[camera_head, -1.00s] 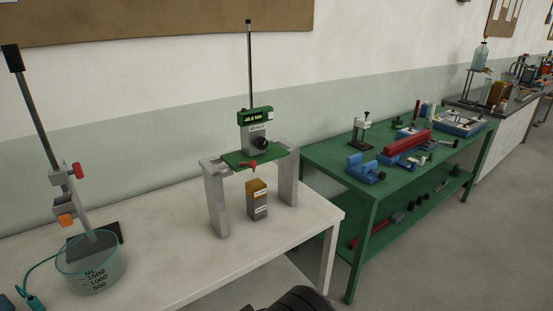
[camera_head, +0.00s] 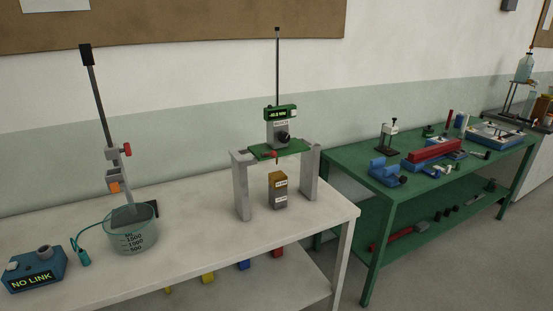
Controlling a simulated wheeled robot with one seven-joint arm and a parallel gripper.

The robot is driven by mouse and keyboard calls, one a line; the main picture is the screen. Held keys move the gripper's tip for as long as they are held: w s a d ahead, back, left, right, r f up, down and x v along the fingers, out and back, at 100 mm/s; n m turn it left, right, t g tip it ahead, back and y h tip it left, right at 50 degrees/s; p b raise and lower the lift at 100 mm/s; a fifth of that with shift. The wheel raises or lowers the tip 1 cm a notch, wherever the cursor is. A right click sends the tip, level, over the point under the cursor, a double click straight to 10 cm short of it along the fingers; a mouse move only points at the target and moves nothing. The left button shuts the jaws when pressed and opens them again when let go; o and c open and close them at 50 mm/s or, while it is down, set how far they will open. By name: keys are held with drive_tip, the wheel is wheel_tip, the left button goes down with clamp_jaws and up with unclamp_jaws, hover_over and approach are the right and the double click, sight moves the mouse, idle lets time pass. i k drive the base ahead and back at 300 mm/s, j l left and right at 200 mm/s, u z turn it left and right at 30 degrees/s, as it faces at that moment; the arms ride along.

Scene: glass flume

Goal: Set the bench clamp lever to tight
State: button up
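A grey unit with a green display (camera_head: 282,113) and a black knob (camera_head: 283,138) stands on a green plate (camera_head: 293,147) across a grey bridge stand (camera_head: 241,190). A tall dark rod rises behind it. A small red handle-like part (camera_head: 273,154) sits at the plate's front edge; it may be the clamp lever, but its setting is too small to read. A rod stand at left carries a clamp with a red knob (camera_head: 127,150) and an orange knob (camera_head: 114,187). I cannot tell for certain which part is the bench clamp lever. My gripper is not in view.
The white bench (camera_head: 210,255) also holds a glass beaker (camera_head: 133,241) and a blue box reading NO LINK (camera_head: 36,270). A brown and grey block (camera_head: 278,190) stands under the bridge. A green table (camera_head: 345,158) with tools is at right, with clear floor in front.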

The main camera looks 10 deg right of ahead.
sight(273, 154)
drive_tip(key=i+j+u, duration=0.2)
drive_tip(key=i+j, duration=0.2)
drive_tip(key=i+j+u, duration=0.25)
drive_tip(key=i, duration=0.4)
drive_tip(key=j, duration=0.1)
